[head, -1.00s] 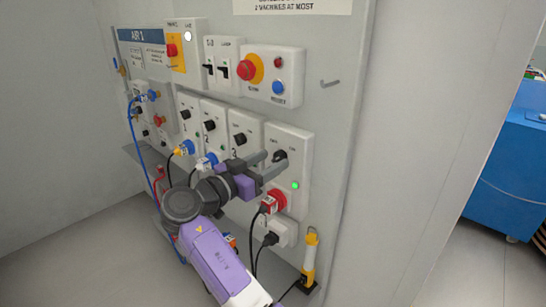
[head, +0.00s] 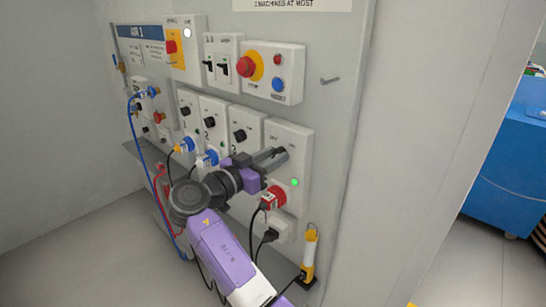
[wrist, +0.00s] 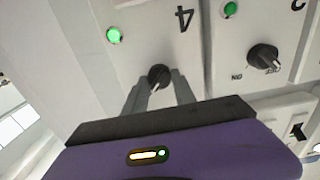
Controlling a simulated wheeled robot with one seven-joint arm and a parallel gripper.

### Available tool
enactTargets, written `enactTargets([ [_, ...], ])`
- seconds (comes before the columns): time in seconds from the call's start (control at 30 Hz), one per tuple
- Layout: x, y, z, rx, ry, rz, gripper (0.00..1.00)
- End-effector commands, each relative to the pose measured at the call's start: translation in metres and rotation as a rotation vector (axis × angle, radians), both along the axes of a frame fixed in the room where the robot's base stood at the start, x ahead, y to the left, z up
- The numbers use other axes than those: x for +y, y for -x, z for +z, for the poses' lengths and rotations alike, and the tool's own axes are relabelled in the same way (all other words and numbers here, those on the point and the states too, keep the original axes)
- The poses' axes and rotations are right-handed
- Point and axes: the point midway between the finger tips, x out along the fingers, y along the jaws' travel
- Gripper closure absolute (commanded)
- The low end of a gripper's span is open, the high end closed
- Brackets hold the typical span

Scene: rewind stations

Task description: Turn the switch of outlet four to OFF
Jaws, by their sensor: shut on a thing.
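The outlet four panel (head: 295,150) is the white plate at the right end of the row, with a lit green lamp (head: 295,182) and a red plug (head: 272,197) below. In the wrist view the dark round switch knob (wrist: 158,73) sits beside the upside-down "4", with the lit green lamp (wrist: 114,36) near it. My gripper (head: 279,155) is at this panel, its fingers closed around the knob; its fingertips (wrist: 159,84) lie on either side of it in the wrist view. The fingers hide the knob in the head view, and its pointing direction is hard to tell.
The outlet three knob (head: 239,135) is close beside my gripper; its knob (wrist: 264,57) is at right in the wrist view. A red button box (head: 287,72) is above. A yellow hand lamp (head: 309,250) stands lower right. The wall to the right is clear.

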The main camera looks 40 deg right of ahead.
Motion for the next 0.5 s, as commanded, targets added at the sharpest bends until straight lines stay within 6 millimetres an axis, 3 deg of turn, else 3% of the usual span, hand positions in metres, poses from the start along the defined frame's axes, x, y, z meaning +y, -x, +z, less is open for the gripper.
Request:
enactTargets([
  [0.27, 0.0003, -0.0003, 0.0008, 0.124, 0.004, -0.001, 1.0],
  [0.5, 0.0001, -0.0009, 0.0014, 0.331, 0.011, -0.001, 1.0],
])
